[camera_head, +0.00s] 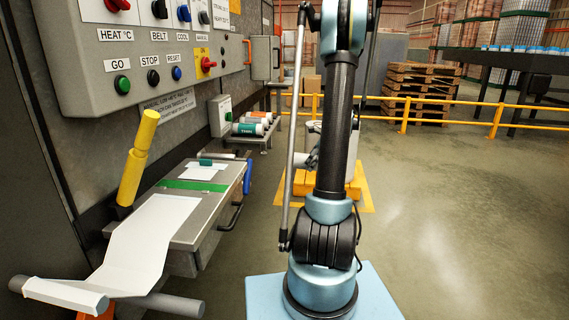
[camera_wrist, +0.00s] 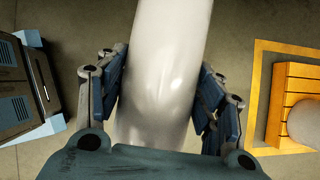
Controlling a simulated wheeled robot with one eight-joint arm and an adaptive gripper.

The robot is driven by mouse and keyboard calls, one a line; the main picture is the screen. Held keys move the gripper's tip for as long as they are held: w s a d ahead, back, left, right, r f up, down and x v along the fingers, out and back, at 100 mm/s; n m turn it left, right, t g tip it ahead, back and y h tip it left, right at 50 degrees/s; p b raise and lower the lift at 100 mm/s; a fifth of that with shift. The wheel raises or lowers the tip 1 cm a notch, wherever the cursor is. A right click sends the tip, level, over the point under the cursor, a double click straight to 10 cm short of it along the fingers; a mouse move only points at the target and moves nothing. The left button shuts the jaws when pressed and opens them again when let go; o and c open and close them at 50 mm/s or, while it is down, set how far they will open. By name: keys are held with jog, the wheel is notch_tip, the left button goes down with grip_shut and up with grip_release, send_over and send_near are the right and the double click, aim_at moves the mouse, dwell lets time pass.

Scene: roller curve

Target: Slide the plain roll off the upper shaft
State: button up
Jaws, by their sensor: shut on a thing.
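A plain whitish roll (camera_wrist: 165,70) fills the middle of the wrist view. My gripper (camera_wrist: 160,100) is shut on it, with one blue-grey padded finger against each side. The roll runs away from the palm toward the top edge, and its far end is out of frame. The upper shaft cannot be made out in either view. In the head view my arm stands upright in the middle and hides most of what is behind it, and my gripper cannot be made out clearly there.
A control panel (camera_head: 170,50) and a steel bench (camera_head: 205,205) with a white sheet (camera_head: 150,235) stand at left. Printed rolls (camera_head: 252,126) lie on a rack. An orange slatted platform (camera_wrist: 298,95) is at right in the wrist view. The floor (camera_head: 460,220) at right is clear.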

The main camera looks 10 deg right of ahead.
jog(key=w+a+n, duration=0.1)
jog(key=w+a, duration=0.3)
jog(key=a, duration=0.9)
jog(key=shift+a+n+g, duration=0.25)
jog(key=shift+n+g, duration=0.05)
jog(key=shift+g, duration=0.1)
jog(key=shift+f, duration=0.1)
